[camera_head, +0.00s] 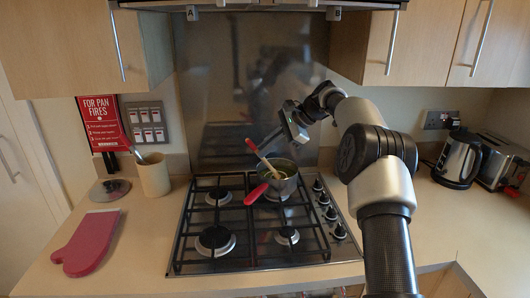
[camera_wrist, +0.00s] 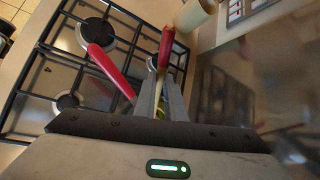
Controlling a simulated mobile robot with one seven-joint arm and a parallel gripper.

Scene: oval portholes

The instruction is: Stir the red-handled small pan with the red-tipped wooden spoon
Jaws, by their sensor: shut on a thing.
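The small pan (camera_head: 287,184) sits on the back right of the hob, its red handle (camera_head: 256,194) pointing to the front left. The red handle also shows in the wrist view (camera_wrist: 110,70). The wooden spoon (camera_head: 265,163) leans in the pan with its red tip up and its lower end inside the pan. My gripper (camera_head: 274,141) is above the pan, shut on the spoon. In the wrist view the spoon's red tip (camera_wrist: 167,45) rises beyond the fingers (camera_wrist: 162,98). The fingers hide much of the pan there.
A beige crock (camera_head: 154,176) with a utensil stands left of the hob, near a lid (camera_head: 109,190) and a red oven mitt (camera_head: 88,243). A kettle (camera_head: 459,160) and toaster (camera_head: 495,160) stand at the right. The other burners are empty.

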